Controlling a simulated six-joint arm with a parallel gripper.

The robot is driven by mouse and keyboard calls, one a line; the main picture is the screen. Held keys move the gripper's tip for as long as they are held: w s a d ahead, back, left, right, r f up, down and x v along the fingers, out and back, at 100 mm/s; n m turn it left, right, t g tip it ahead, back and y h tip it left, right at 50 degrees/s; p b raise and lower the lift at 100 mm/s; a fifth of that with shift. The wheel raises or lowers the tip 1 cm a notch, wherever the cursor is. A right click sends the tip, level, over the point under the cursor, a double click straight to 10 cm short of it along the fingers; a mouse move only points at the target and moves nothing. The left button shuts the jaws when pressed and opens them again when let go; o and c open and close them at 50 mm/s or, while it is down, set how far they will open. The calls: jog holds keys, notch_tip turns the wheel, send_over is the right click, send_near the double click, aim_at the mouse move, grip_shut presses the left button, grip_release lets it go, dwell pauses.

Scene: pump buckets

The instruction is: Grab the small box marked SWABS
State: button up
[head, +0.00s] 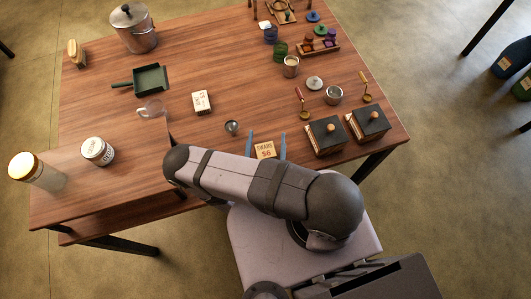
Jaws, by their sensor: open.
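The small box marked SWABS (265,150) lies near the table's front edge with its lettered face up. It has a pale tan label face with dark lettering. My gripper (266,134) shows as two blue fingers, one on each side of the box, spread apart. The fingers look open, with a gap between each finger and the box; I cannot tell their height over the table. My arm hides the area just below the box.
Two dark boxes with knobs (326,136) (369,124) stand to the right. Another small lettered box (201,102) lies farther left.

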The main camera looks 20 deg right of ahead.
jog(key=shift+w, duration=0.2)
jog(key=c, duration=1.2)
jog(key=shift+r, duration=0.15)
notch_tip(320, 180, up, 10)
jog(key=p, duration=0.8)
jog(key=shift+p, duration=0.4)
